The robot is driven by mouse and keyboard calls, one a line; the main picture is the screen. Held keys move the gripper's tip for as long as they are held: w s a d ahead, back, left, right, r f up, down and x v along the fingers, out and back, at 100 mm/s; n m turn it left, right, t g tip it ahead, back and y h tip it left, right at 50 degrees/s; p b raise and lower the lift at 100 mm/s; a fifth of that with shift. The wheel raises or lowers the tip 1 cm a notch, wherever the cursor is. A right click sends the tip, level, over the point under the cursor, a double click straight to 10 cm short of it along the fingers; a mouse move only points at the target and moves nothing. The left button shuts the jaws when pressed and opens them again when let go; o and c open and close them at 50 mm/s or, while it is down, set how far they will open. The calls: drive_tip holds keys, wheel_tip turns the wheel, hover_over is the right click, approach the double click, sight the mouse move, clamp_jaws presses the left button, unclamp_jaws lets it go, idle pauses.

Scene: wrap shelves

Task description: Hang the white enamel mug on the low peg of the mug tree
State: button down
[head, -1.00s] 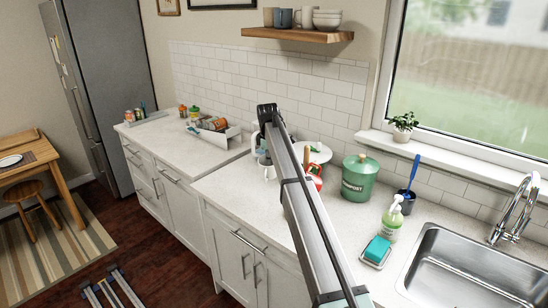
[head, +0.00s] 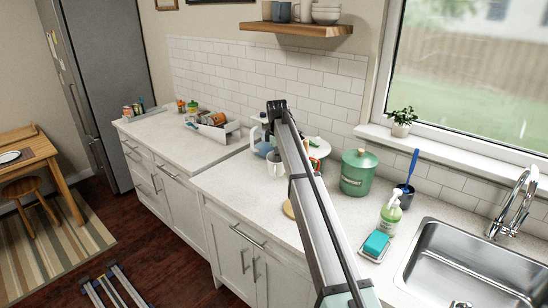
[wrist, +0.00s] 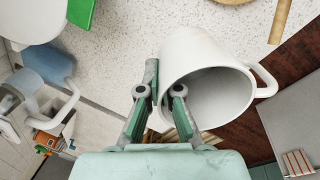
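The white enamel mug (wrist: 206,62) is large in the wrist view, its mouth toward the camera and its handle to the right. My gripper (wrist: 161,92) has one finger inside the mouth and one outside, pinching the wall. In the head view the mug (head: 277,164) hangs at the end of my arm, apparently above the counter. A round wooden disc (head: 288,209), apparently the mug tree's base, shows left of my arm. In the wrist view a wooden rod (wrist: 282,18) shows at the top right. My arm hides most of the tree; I cannot make out the low peg.
A green canister (head: 357,174), soap bottle (head: 391,214) and teal sponge (head: 376,242) stand right of my arm, before the sink (head: 470,270). A blue-grey jug (wrist: 45,75) is left of my gripper in the wrist view.

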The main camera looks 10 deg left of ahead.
drive_tip(key=d+f, duration=0.1)
drive_tip(key=d, duration=0.5)
drive_tip(key=shift+f, duration=0.25)
idle(0.5)
idle(0.5)
